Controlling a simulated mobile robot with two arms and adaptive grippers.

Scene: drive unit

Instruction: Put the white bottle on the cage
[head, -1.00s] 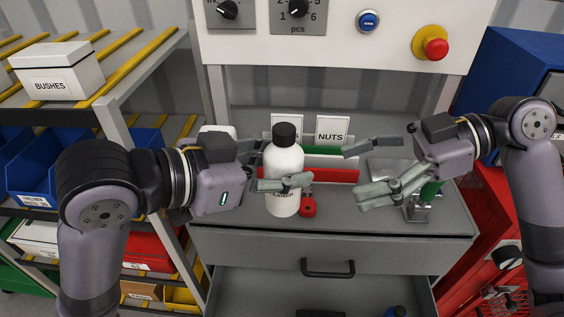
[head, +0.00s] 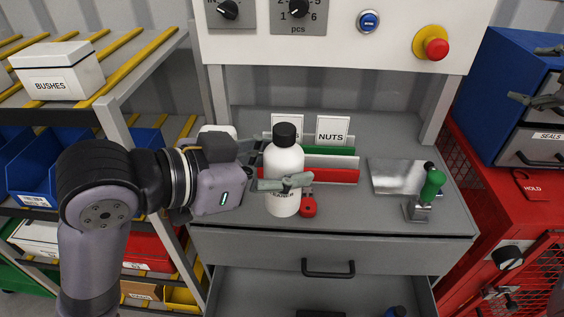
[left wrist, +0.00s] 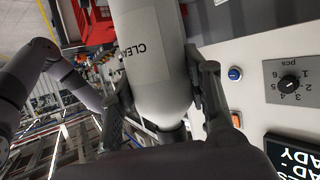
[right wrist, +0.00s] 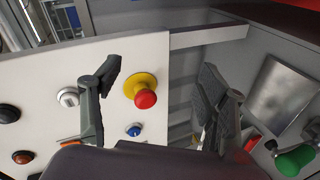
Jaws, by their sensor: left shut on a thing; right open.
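The white bottle (head: 284,160) with a black cap is upright over the left part of the grey workbench (head: 385,217). I cannot tell whether its base touches the bench. My left gripper (head: 272,172) is shut on the bottle's body from the left, and its fingers hide part of the label. The left wrist view also shows the bottle (left wrist: 155,60) between the fingers. The red cage (head: 478,180), with a flat top and mesh door, stands to the right of the bench. My right gripper (head: 540,76) is open and empty at the right edge, in front of the blue cabinet.
The blue drawer cabinet (head: 506,95) takes up the rear of the cage top; a red HOLD tag (head: 532,185) is at its front. A small red object (head: 308,207) is beside the bottle. A green-handled clamp (head: 430,190) stands at the bench's right. A drawer below (head: 290,285) is open.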

